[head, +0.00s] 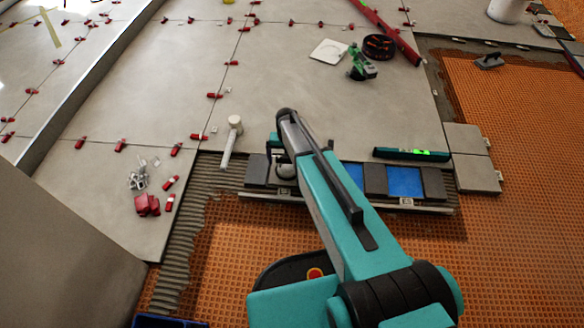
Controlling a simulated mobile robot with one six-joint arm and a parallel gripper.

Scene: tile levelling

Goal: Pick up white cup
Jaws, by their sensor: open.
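My gripper (281,157) hangs below the end of my teal and black arm, over the left part of a tray with blue and dark panels (405,182). My arm hides most of it, and the part that shows is open. A small pale rounded thing (286,171) shows just below the gripper. It may be the white cup, but it is too small and covered to tell. I cannot tell whether the gripper touches it. No other clear white cup shows.
A white-headed mallet (235,123) lies left of the tray. A green level (411,154) lies behind the tray's right part. Red clips (147,205) and grey pieces (138,177) lie at left. A white bucket (508,10) stands far right. Stacked grey tiles (475,172) lie right.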

